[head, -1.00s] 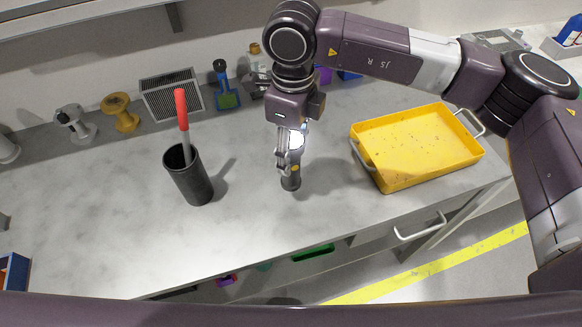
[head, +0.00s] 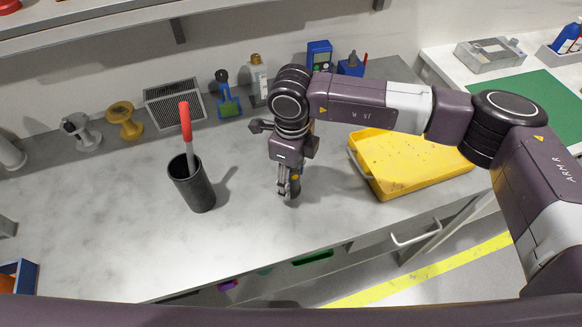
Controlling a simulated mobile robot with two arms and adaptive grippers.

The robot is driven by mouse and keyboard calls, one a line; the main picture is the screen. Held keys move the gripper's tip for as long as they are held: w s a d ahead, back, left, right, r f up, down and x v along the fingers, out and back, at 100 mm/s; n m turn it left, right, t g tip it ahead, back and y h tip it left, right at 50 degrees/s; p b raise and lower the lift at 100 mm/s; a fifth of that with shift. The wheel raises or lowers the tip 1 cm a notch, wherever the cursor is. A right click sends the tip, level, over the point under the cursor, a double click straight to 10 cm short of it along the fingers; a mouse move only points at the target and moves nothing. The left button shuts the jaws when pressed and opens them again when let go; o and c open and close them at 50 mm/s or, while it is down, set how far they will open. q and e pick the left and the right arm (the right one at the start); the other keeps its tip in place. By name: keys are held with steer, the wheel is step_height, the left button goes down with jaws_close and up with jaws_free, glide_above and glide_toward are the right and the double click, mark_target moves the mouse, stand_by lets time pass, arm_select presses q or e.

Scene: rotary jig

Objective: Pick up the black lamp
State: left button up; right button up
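My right gripper (head: 289,189) points down over the middle of the grey worktop, its fingertips low near the surface. The black lamp is almost wholly hidden behind the fingers and wrist. Only a small dark part, which may be its lower end, shows at the fingertips, apparently still at the worktop. I cannot tell whether the fingers are open around it or shut on it. My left gripper is out of view.
A black cup (head: 192,188) with a red-handled tool (head: 185,122) stands left of the gripper. A yellow tray (head: 430,177) lies to the right. Spools, a vent box (head: 174,103) and bottles line the back. The front-left worktop is clear.

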steer(key=c, duration=1.2)
steer(key=shift+r, duration=0.1)
